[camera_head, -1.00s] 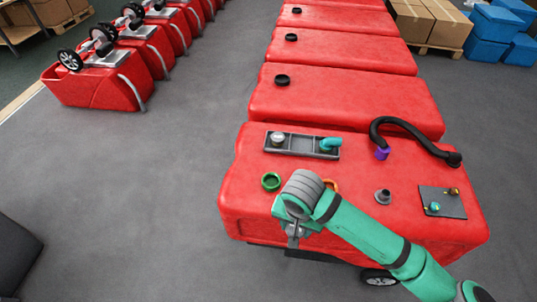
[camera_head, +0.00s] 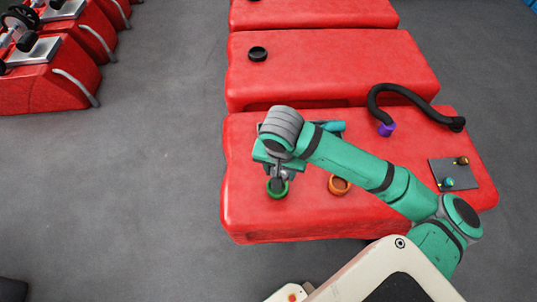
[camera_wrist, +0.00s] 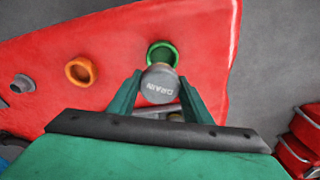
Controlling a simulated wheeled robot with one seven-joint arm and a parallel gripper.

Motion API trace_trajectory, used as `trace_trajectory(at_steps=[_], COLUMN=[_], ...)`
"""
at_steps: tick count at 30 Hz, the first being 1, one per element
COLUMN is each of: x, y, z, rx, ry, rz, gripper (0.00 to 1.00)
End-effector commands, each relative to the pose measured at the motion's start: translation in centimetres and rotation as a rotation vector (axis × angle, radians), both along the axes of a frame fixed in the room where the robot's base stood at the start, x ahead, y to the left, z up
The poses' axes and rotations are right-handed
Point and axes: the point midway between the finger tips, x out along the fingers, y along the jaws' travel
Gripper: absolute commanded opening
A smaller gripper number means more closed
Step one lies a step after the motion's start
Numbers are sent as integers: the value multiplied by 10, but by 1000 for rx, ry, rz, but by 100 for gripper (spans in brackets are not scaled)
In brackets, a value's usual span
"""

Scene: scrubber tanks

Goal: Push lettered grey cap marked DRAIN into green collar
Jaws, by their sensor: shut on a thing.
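The grey cap marked DRAIN (camera_wrist: 160,84) is between the fingers of my gripper (camera_wrist: 158,92) in the wrist view, its lettering facing the camera. My gripper is shut on it. The green collar (camera_wrist: 162,51) lies just beyond the cap in the wrist view, its near side hidden by the cap. In the head view my gripper (camera_head: 279,180) is right above the green collar (camera_head: 277,190) on the red tank (camera_head: 310,215). I cannot tell whether the cap touches the collar.
An orange collar (camera_head: 340,186) is to the right of the green one. A grey fitting (camera_wrist: 22,84) shows in the wrist view. A black hose (camera_head: 405,92) with a purple end (camera_head: 387,129) and a dark plate (camera_head: 452,174) lie at the right. My arm covers most of the tray.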

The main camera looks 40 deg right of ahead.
Motion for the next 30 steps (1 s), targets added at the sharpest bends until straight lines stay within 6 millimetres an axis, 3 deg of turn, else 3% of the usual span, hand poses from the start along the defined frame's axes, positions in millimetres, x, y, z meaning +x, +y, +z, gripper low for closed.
trace_trajectory(at_steps=[8,21,30], x=[0,0,0], y=[0,1,0], z=[-12,-48,-59], rx=[0,1,1], ry=[1,2,1], rz=[0,1,0], gripper=[24,24,24])
